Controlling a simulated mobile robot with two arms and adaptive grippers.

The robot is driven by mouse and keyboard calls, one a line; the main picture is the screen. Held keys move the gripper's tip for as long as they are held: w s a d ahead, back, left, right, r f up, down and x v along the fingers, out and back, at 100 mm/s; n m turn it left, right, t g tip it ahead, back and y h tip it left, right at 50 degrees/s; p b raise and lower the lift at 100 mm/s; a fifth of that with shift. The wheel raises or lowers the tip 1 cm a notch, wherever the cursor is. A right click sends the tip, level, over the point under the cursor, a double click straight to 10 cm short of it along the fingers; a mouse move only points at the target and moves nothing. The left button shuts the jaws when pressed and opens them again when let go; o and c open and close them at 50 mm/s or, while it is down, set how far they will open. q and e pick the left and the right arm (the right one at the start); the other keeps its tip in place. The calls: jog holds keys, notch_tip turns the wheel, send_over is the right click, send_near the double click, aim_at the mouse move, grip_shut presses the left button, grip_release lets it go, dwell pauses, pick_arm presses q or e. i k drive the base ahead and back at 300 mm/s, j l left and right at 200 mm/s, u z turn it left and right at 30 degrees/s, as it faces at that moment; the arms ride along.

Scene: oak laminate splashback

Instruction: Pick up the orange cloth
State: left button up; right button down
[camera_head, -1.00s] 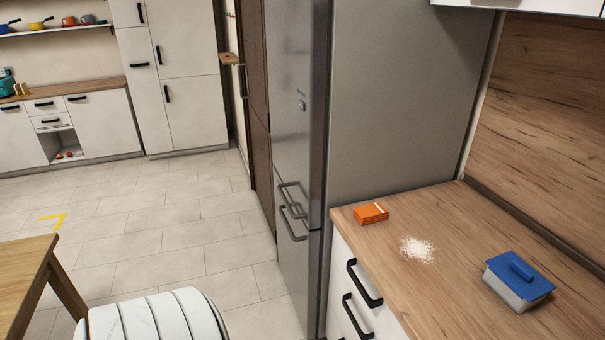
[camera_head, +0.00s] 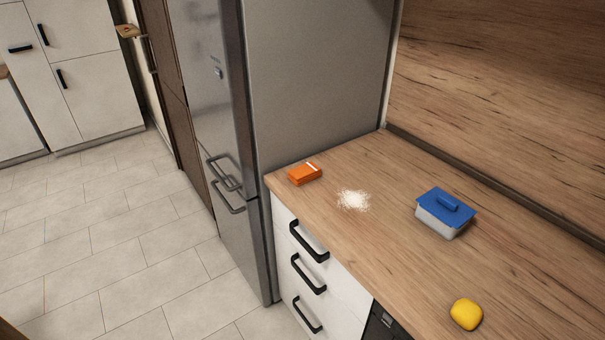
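The orange cloth (camera_head: 304,175) is a small folded block with a white stripe on top. It lies on the wooden counter (camera_head: 375,259) near the counter's far left corner, beside the fridge. Neither of my grippers shows in the head view.
A patch of white powder (camera_head: 353,200) lies just right of the cloth. A white box with a blue lid (camera_head: 445,211) stands further right, and a yellow rounded object (camera_head: 466,314) lies near the front edge. The grey fridge (camera_head: 312,87) rises behind the cloth. Tiled floor (camera_head: 120,245) at left looks clear.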

aim_at(304, 174)
jog(key=i+j+u, duration=0.4)
jog(key=i+j, duration=0.25)
jog(key=i, duration=0.1)
